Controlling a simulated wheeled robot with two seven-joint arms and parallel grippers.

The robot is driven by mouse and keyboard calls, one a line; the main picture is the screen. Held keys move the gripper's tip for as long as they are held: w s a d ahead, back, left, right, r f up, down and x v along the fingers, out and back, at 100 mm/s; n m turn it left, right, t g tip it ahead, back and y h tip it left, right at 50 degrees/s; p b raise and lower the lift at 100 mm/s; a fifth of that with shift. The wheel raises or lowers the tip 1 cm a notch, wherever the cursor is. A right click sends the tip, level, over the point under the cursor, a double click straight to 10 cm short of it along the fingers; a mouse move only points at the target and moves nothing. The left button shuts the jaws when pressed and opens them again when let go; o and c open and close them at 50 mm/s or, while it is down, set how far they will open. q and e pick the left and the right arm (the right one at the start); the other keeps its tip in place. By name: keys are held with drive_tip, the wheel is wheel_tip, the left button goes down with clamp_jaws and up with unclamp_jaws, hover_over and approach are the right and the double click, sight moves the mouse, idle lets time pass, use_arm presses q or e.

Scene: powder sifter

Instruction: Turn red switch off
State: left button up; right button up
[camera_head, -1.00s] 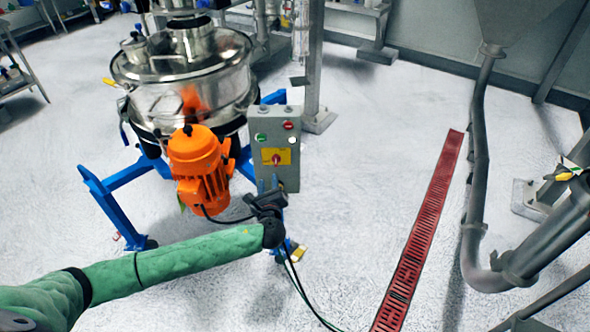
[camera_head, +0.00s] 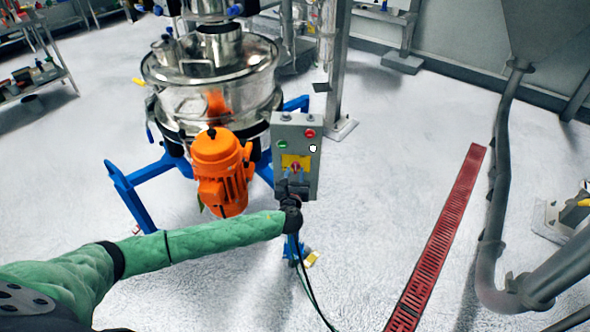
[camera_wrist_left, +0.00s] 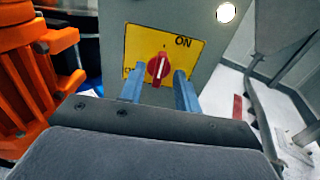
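The red switch (camera_wrist_left: 158,69) is a rotary knob on a yellow plate (camera_wrist_left: 187,48) marked ON. In the left wrist view its white line is close to upright, tilted slightly right. In the head view the switch (camera_head: 296,167) sits on the grey control box (camera_head: 309,136). My left gripper (camera_wrist_left: 159,82) is open, its two blue fingers at the lower left and lower right of the knob. They do not visibly clamp it, and whether they touch it is unclear. In the head view my left gripper (camera_head: 295,177) is right before the switch. My right gripper is not in view.
An orange motor (camera_head: 221,170) and the steel sifter (camera_head: 213,84) on blue legs stand left of the box. A red button (camera_head: 310,133) and a green button (camera_head: 282,144) are above the switch. Floor right of the box is clear up to a red drain grate (camera_head: 437,240).

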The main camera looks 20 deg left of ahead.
use_arm(q)
drive_tip(key=shift+w+a, duration=0.15)
drive_tip(key=shift+w, duration=0.45)
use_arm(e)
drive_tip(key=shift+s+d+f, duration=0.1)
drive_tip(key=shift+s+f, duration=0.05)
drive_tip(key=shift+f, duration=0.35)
use_arm(q)
clamp_jaws()
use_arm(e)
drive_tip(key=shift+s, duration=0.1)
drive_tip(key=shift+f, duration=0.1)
